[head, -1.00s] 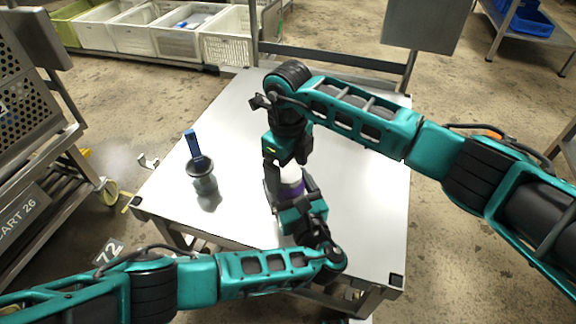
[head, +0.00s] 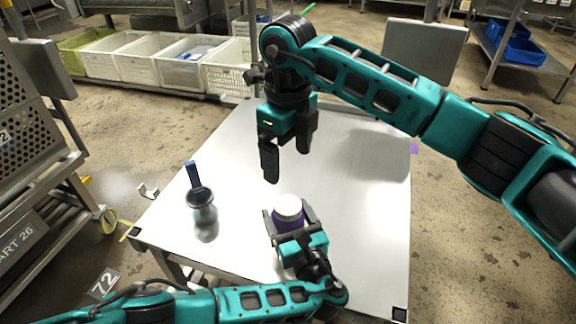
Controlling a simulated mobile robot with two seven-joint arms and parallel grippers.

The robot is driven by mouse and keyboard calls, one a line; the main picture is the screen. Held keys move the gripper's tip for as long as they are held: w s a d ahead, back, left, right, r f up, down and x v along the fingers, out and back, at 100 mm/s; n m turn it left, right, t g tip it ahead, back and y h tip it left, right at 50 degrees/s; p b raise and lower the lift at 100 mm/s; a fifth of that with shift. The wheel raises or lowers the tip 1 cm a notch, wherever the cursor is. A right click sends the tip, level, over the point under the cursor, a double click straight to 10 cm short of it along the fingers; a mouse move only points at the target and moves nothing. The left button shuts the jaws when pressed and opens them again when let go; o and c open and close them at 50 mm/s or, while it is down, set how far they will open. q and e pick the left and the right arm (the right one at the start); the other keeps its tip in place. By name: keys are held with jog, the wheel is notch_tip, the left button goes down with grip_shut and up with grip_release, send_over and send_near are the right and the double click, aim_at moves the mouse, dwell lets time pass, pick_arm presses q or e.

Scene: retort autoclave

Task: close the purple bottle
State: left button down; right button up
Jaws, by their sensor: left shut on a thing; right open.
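The purple bottle (head: 288,221) stands on the metal table (head: 358,180) with a white cap (head: 288,205) on its top. From here I cannot tell how tightly the cap sits. My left gripper (head: 289,217) is shut around the bottle's body from the near side, its fingers on both sides below the cap. My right gripper (head: 287,165) is open and empty, fingers pointing down, above and apart from the cap.
A grey-green jar (head: 203,215) with a blue-handled tool (head: 193,176) in its top stands on the table to the left. Crates (head: 185,62) line the back. A perforated cart (head: 30,120) stands at left. The table's right half is clear.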

pick_arm(q)
grip_release()
jog(key=shift+p+v, duration=1)
jog(key=shift+v, duration=2.75)
